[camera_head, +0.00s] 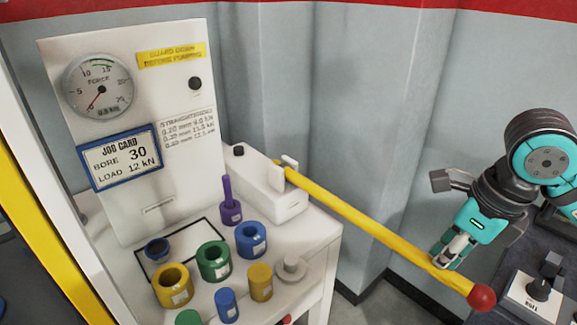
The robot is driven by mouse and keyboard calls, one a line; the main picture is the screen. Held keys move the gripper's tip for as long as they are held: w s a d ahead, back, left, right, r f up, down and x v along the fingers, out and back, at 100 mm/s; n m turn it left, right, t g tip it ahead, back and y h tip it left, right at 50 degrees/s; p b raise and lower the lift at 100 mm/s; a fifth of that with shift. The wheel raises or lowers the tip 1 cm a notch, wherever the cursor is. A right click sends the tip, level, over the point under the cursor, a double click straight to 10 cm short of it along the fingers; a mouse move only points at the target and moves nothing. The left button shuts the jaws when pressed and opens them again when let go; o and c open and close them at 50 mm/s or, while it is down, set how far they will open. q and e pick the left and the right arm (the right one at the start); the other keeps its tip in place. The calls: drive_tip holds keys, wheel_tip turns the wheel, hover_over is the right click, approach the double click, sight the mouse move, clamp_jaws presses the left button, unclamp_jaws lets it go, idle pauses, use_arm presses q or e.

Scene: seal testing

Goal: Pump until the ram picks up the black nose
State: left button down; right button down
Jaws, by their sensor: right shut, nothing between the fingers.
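The pump's long yellow lever (365,225) slants down to the right from the white pump block (268,188) and ends in a red ball (481,296). My right gripper (441,263) is shut and empty, with its fingertips at the lever near the ball; I cannot tell whether they touch it. The force gauge (98,87) has its red needle pointing to the lower left, near the low end of the scale. I cannot make out the ram or its black nose. My left gripper is not in view.
A job card (122,158) reads bore 30, load 12 kN. Several coloured rings and cylinders, including a green ring (214,263), stand on the white bench (309,244). A dark console (487,255) is at the lower right. Grey wall panels stand behind the lever.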

drive_tip(key=shift+f+b, duration=0.9)
drive_tip(key=shift+f, duration=0.2)
wheel_tip(320, 180, up, 17)
drive_tip(key=s+d+p, duration=0.2)
drive_tip(key=s+p, duration=0.1)
drive_tip(key=p, duration=0.9)
drive_tip(key=shift+d+r, duration=0.15)
drive_tip(key=shift+d, duration=0.05)
drive_tip(key=shift+w, duration=0.15)
